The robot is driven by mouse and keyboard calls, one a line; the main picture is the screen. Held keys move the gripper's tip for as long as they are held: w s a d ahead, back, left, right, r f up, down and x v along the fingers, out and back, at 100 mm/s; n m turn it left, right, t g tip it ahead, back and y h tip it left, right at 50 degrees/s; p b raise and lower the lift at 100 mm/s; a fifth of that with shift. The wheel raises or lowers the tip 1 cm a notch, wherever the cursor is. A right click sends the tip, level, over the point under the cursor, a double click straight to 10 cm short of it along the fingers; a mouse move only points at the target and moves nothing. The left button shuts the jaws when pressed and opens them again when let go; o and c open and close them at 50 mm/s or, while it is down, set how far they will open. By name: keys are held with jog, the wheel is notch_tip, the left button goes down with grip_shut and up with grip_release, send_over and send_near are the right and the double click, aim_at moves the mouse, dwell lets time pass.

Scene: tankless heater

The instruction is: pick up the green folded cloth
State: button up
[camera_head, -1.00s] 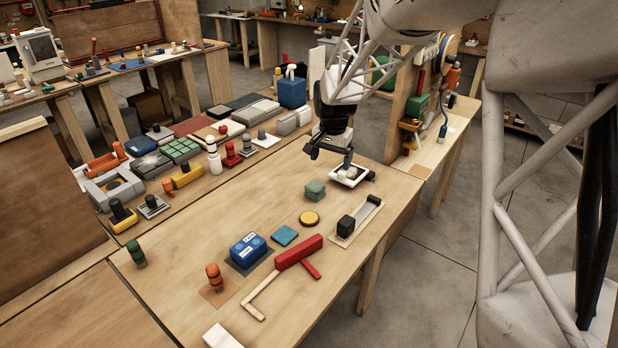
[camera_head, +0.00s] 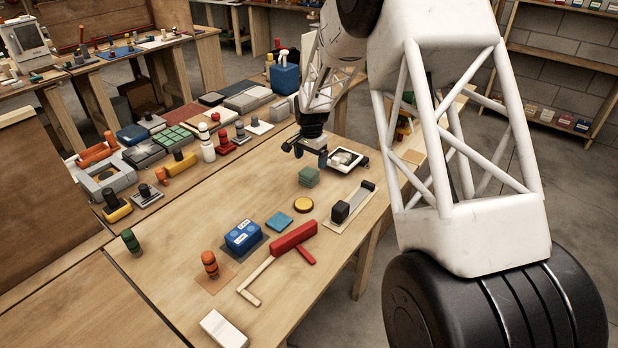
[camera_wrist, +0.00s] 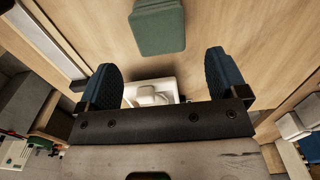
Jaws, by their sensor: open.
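The green folded cloth (camera_head: 309,177) lies as a small stacked square on the wooden table. In the wrist view the cloth (camera_wrist: 158,26) is at the top middle, ahead of the fingers and apart from them. My gripper (camera_head: 311,158) hangs just behind the cloth in the head view, above the table. In the wrist view my gripper (camera_wrist: 164,78) has its two dark blue finger pads spread wide, with nothing held between them.
A white tray (camera_head: 332,158) sits just right of my gripper. A blue square (camera_head: 279,220), a yellow disc (camera_head: 303,205), a black block (camera_head: 340,211) on a board and a red-handled tool (camera_head: 294,238) lie nearer.

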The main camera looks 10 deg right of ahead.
aim_at(310, 170)
jog(key=shift+f, duration=1.3)
jog(key=shift+a+f, duration=0.1)
jog(key=shift+f, duration=2.5)
jog(key=c, duration=1.2)
jog(key=shift+r, duration=0.1)
jog(key=shift+r, duration=4.9)
